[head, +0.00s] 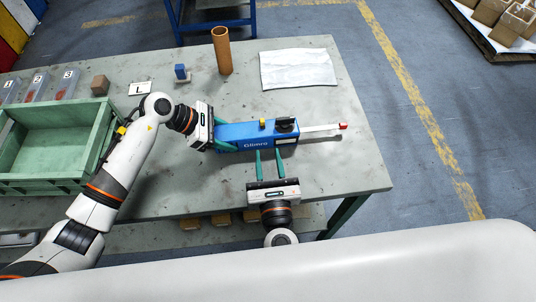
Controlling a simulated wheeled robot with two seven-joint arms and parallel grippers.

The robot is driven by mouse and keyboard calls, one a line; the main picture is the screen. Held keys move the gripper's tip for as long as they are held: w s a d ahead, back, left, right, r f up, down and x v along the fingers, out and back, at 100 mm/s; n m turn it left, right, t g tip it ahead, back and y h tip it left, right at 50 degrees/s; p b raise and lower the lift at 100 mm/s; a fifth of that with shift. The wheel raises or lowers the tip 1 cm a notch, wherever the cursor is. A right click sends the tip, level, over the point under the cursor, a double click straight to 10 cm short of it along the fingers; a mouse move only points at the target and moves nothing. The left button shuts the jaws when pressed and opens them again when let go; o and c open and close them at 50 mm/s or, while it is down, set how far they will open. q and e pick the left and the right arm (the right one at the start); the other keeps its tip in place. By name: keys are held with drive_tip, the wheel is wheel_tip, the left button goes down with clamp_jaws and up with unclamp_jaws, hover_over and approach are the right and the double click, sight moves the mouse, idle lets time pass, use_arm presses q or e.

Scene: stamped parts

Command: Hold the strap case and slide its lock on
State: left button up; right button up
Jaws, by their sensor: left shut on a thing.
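The strap case (242,134) is a long blue box marked "Glimro", lying on the grey table. A yellow piece and a black knob sit on its top. A pale strap (318,129) with a red end (343,126) sticks out of its right end. My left gripper (222,134) is shut on the left end of the case. My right gripper (268,154) is at the case's front side, its two green fingers apart and pointing at the case. I cannot tell whether these fingers touch it. I cannot tell for sure which piece is the lock.
A green crate (92,165) stands at the left of the table (350,170). An orange-brown tube (222,50), a white sheet (298,68), a small blue block (180,71), a brown block (100,85) and an "L" card (140,88) are at the back. The table right of the strap is clear.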

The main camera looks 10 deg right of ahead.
use_arm(q)
drive_tip(key=o, duration=1.3)
drive_tip(key=v, duration=1.2)
